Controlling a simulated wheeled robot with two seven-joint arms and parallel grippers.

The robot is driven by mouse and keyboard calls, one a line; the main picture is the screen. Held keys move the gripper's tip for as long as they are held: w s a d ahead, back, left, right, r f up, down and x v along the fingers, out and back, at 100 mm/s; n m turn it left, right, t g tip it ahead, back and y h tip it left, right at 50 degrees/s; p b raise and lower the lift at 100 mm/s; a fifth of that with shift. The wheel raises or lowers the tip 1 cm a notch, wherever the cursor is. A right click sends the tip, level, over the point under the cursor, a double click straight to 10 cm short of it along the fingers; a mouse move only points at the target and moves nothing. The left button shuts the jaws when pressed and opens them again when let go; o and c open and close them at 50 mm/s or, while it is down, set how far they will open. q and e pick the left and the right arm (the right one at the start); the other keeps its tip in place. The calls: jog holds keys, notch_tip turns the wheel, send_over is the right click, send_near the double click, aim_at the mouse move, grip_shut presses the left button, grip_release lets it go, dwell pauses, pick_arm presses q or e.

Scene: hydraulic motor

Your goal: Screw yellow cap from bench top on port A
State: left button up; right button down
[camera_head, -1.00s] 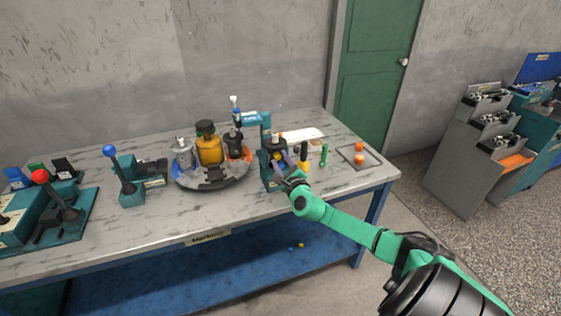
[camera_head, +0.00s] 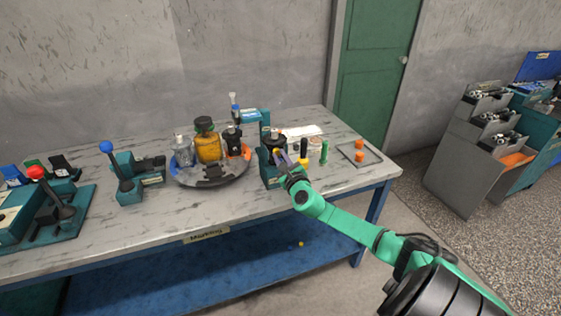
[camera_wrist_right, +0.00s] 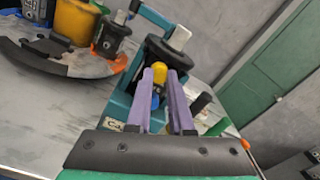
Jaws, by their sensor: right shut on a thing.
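In the right wrist view, the yellow cap (camera_wrist_right: 159,70) sits between the tips of my right gripper's purple fingers (camera_wrist_right: 162,82), which are shut on it. The cap is in front of the dark hydraulic motor (camera_wrist_right: 170,58) on its teal stand (camera_wrist_right: 118,105). I cannot tell whether it touches port A, which is hidden. A blue part (camera_wrist_right: 155,102) shows between the fingers below the cap. In the head view, my right gripper (camera_head: 284,162) is at the front right of the motor (camera_head: 271,146). My left gripper is not in view.
Left of the motor is a round tray (camera_head: 213,183) with a yellow container (camera_head: 207,147). Right of it stand a yellow-and-black tool (camera_head: 304,152), a green one (camera_head: 324,152) and a flat tray with orange parts (camera_head: 372,153). A small yellow item (camera_head: 301,244) lies on the blue lower shelf.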

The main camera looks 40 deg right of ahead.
jog(key=shift+f+m+b, duration=0.15)
jog(key=shift+m+b, duration=0.25)
jog(key=shift+m, duration=0.6)
jog(key=shift+m, duration=0.5)
jog(key=shift+m+b, duration=0.5)
jog(key=shift+m, duration=0.1)
jog(key=c, duration=0.9)
grip_release()
